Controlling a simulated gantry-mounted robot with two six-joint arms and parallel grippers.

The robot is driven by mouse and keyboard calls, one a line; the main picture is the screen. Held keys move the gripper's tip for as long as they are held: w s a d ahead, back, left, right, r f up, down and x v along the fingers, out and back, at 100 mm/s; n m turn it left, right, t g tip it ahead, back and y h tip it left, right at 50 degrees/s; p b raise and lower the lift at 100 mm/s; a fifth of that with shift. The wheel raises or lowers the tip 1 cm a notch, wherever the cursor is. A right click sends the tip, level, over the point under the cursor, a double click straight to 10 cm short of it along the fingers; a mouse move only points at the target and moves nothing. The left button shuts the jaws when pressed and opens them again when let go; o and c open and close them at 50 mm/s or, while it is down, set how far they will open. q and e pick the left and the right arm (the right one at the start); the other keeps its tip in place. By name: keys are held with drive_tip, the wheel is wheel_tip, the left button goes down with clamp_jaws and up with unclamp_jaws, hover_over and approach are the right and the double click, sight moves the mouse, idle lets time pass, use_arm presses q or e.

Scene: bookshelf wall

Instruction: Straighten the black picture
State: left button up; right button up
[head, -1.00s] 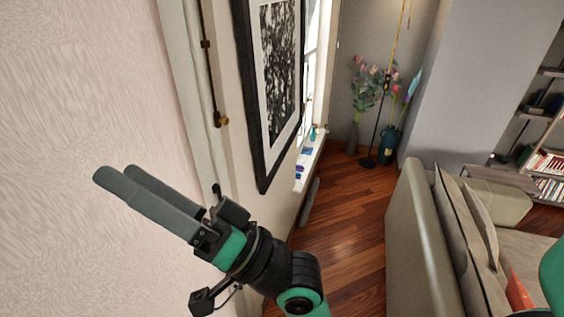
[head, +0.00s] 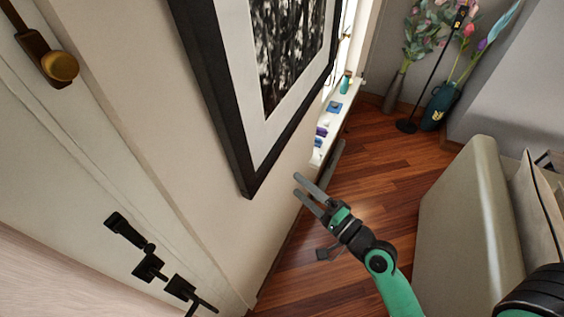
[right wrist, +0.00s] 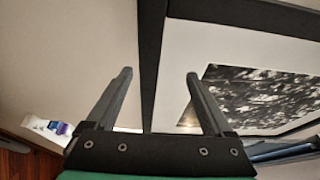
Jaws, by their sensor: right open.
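The black-framed picture (head: 215,95) hangs on the left wall in the head view, with a white mat and a black-and-white print. Perspective makes its tilt hard to judge. My right gripper (head: 297,184) is open and empty, right of and near the picture's lower corner, apparently apart from it. In the right wrist view the two fingers (right wrist: 158,75) point toward the picture, and a black frame bar (right wrist: 150,50) lies between them in the picture. The print (right wrist: 265,95) shows to the right there. My left gripper is not in view.
A white door with a brass knob (head: 62,66) and black handles (head: 150,265) is at left. A window sill (head: 330,118) with small items lies beyond the picture. A sofa (head: 462,215) stands at right, vases (head: 438,105) at the back. Wood floor (head: 375,165) is open between.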

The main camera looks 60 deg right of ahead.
sight(272, 163)
drive_tip(key=shift+m+h, duration=0.3)
drive_tip(key=x, duration=0.3)
drive_tip(key=f+p+x, duration=0.1)
drive_tip(key=x, duration=0.3)
drive_tip(key=f+x, duration=0.1)
drive_tip(key=x, duration=0.2)
drive_tip(key=shift+w+d+p, duration=0.25)
drive_tip(key=shift+d+p, duration=0.05)
drive_tip(key=shift+d, duration=0.15)
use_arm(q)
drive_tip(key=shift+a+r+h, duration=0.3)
use_arm(e)
drive_tip(key=shift+c, duration=0.3)
clamp_jaws()
